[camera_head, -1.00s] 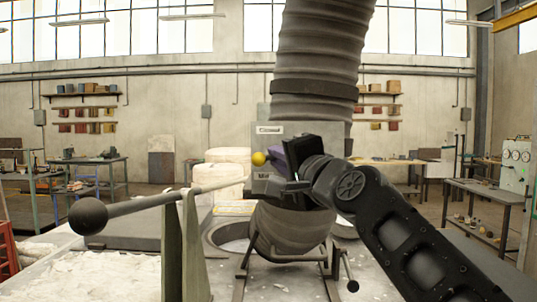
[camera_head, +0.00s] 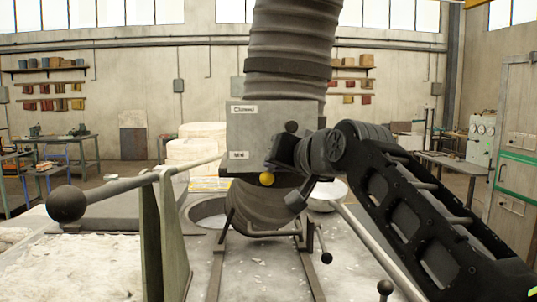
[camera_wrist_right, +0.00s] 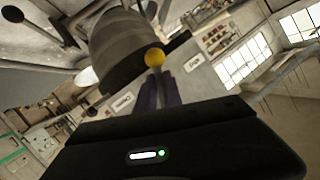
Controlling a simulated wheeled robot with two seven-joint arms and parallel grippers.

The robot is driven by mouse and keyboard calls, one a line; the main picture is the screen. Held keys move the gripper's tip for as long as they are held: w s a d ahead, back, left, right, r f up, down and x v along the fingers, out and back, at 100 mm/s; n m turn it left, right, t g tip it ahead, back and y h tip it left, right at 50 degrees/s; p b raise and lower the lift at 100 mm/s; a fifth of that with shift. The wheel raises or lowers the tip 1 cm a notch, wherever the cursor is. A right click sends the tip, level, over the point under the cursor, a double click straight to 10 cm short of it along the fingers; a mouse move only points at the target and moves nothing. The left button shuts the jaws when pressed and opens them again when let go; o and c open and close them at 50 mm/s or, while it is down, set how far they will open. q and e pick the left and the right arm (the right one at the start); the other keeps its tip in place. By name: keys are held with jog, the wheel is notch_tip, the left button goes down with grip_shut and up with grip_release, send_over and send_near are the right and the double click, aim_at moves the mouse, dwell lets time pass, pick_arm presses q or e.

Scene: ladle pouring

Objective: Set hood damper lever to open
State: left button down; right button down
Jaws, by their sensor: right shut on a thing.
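The hood damper lever shows as a yellow ball knob (camera_head: 267,179); its shaft is mostly hidden. The knob sits just below the lower label (camera_head: 238,155) on the grey damper plate (camera_head: 250,132); the upper label (camera_head: 244,109) reads "Closed". My right gripper (camera_head: 277,164) is shut on the lever behind the knob. In the right wrist view the yellow knob (camera_wrist_right: 154,57) stands at the tips of the purple fingers (camera_wrist_right: 158,92), which are close together. My left gripper is not in view.
The ribbed hood duct (camera_head: 290,60) rises behind the plate. A round opening (camera_head: 203,213) lies in the bench below. A long bar with a dark ball end (camera_head: 66,204) rests across a green-grey upright (camera_head: 163,240) at left. A dark-knobbed rod (camera_head: 385,287) stands at front right.

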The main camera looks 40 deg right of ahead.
jog(key=shift+s+d+f+n+g+h+p, duration=0.15)
jog(key=shift+s+d+n+g+h+p, duration=0.15)
jog(key=shift+s+d+n+g, duration=0.45)
jog(key=shift+s+d+f+n+g+h+p, duration=0.25)
jog(key=shift+d+n, duration=0.3)
jog(key=shift+n, duration=0.4)
jog(key=shift+r, duration=0.1)
jog(key=c, duration=1.5)
grip_release()
jog(key=b+v, duration=0.1)
jog(key=v, duration=0.6)
jog(key=shift+s+a, duration=0.2)
jog(key=shift+s, duration=0.15)
jog(key=shift+r, duration=0.1)
